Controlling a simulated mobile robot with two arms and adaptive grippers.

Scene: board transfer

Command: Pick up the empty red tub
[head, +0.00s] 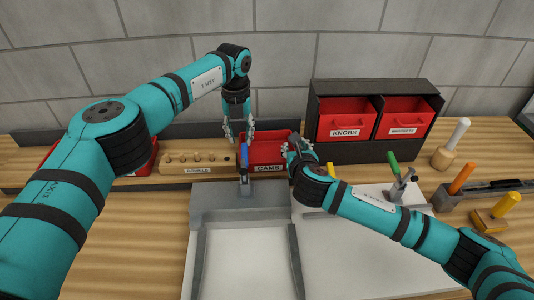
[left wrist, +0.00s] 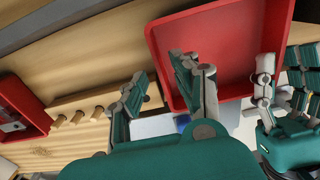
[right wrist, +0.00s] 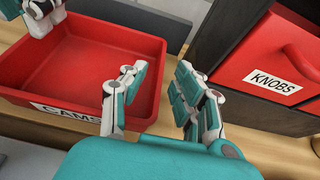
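The empty red tub (head: 262,148), labelled CAMS, sits upright at the back of the bench. Its bare inside shows in the left wrist view (left wrist: 225,40) and the right wrist view (right wrist: 75,62). My left gripper (head: 238,130) is at the tub's left side, fingers apart and pointing down; in its wrist view the fingers (left wrist: 160,85) lie either side of the left wall. My right gripper (head: 290,148) is at the right side, its spread fingers (right wrist: 155,95) either side of the right wall in the picture. I cannot tell whether either touches the tub.
A dark cabinet (head: 375,87) with red KNOBS bins stands close at right. A wooden peg block (head: 197,162) and another red tub (head: 143,165) lie left. A blue-handled clamp (head: 244,160) stands in front, by a grey-framed board (head: 245,260). Handled tools (head: 460,180) stand right.

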